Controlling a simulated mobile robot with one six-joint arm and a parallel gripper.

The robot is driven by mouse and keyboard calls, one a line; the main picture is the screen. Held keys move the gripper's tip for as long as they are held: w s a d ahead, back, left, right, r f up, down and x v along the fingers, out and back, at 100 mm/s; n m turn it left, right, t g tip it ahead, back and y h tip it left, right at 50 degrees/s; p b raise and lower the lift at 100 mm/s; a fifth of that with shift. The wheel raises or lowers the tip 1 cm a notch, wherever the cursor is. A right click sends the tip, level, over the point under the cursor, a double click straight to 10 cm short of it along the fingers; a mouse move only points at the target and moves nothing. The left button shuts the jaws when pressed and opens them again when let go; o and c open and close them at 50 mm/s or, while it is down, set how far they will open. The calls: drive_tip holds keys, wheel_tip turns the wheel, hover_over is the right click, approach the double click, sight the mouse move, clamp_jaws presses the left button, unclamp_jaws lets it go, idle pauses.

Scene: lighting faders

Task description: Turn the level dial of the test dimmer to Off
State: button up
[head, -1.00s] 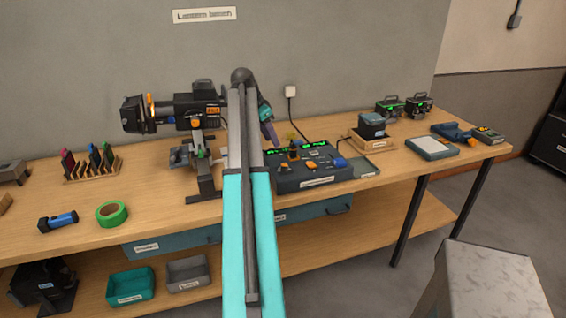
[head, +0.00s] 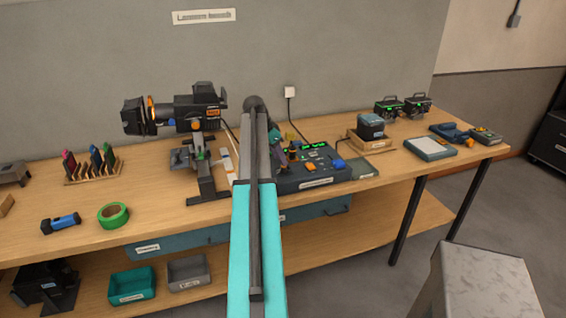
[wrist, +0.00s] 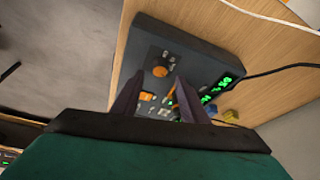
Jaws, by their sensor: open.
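The test dimmer looks to be the dark grey control box (head: 318,181) with green lit displays on the bench; its label is too small to read. In the wrist view the box (wrist: 205,52) fills the middle. A round orange knob (wrist: 160,72) with small pale marks around it stands on its panel and may be the level dial; its setting is not readable. My gripper (wrist: 159,78) is open, its two fingers pointing at the panel with the orange knob between their tips in the picture. Contact cannot be told. In the head view my arm hides part of the box.
A blue knob (head: 338,163) stands at the box's right. A stage lantern (head: 185,112) on a stand is to the left. A dark block on a wooden base (head: 370,143) is to the right. A cable runs from the box to a wall socket (head: 290,92).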

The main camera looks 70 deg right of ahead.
sight(282, 167)
drive_tip(key=shift+p+x, duration=0.55)
drive_tip(key=shift+x, duration=1.75)
drive_tip(key=shift+c, duration=0.2)
drive_tip(key=shift+a, duration=0.1)
clamp_jaws()
